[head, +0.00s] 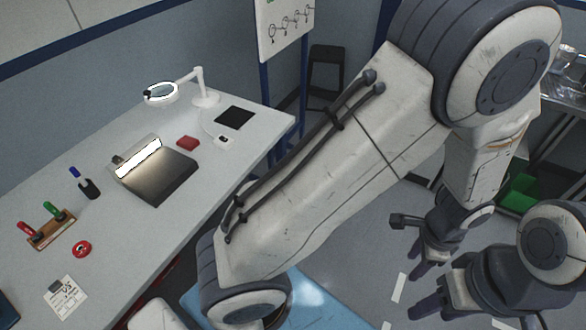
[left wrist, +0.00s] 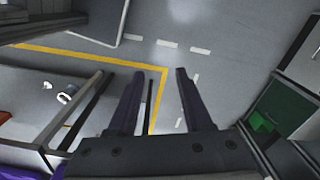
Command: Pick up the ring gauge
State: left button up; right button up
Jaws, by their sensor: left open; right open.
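The ring gauge (head: 82,249) is a small red ring with a dark centre. It lies flat on the light grey workbench (head: 130,226) at the left of the head view. My left gripper (head: 408,247) is over the floor at the right, far from the bench. In the left wrist view my left gripper (left wrist: 158,75) is open with nothing between its fingers, and the ring gauge is not seen there. My right gripper (head: 450,310) is open, lower in the head view and close to the left one, also away from the bench.
Near the ring are a wooden stand (head: 52,236) with red and green handled pieces, a paper card (head: 65,298) and a dark cup (head: 89,188). A green bin (head: 522,188) is at right.

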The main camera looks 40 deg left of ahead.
aim_at(77, 251)
jog(key=i, duration=0.65)
jog(key=u, duration=3.25)
jog(key=i, duration=0.5)
jog(key=u, duration=0.1)
